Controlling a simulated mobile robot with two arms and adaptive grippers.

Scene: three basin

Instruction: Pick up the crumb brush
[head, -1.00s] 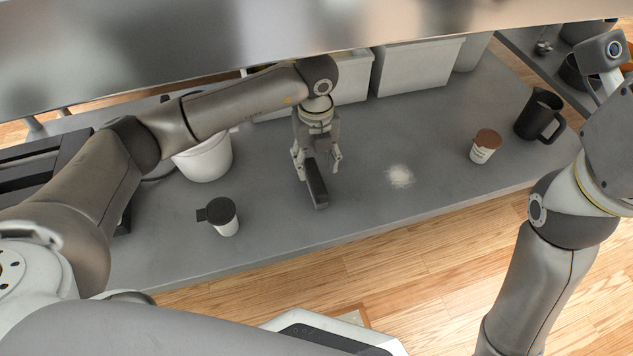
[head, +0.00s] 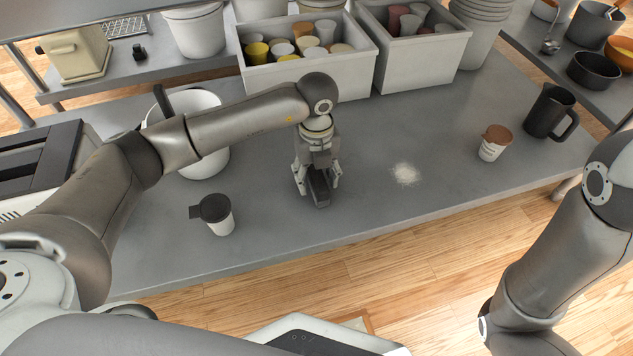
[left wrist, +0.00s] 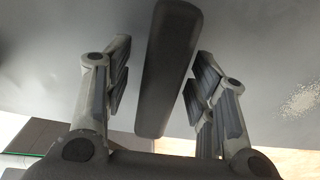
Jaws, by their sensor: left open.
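The crumb brush (head: 319,187) is a dark grey bar lying on the grey counter (head: 268,215). My left gripper (head: 317,186) points down over it, with one finger on each side. In the left wrist view the brush (left wrist: 168,70) runs between the two open fingers, with a gap showing on both sides. The left gripper (left wrist: 160,85) is open and holds nothing. A pale pile of crumbs (head: 405,174) lies to the right of the brush and also shows in the left wrist view (left wrist: 301,99). My right arm is at the right edge, but its gripper is out of view.
A cup with a dark lid (head: 221,222) stands left of the brush, and a white bucket (head: 206,160) behind it. A brown-lidded cup (head: 492,146) and a black mug (head: 545,115) stand at the right. White bins (head: 310,78) line the back.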

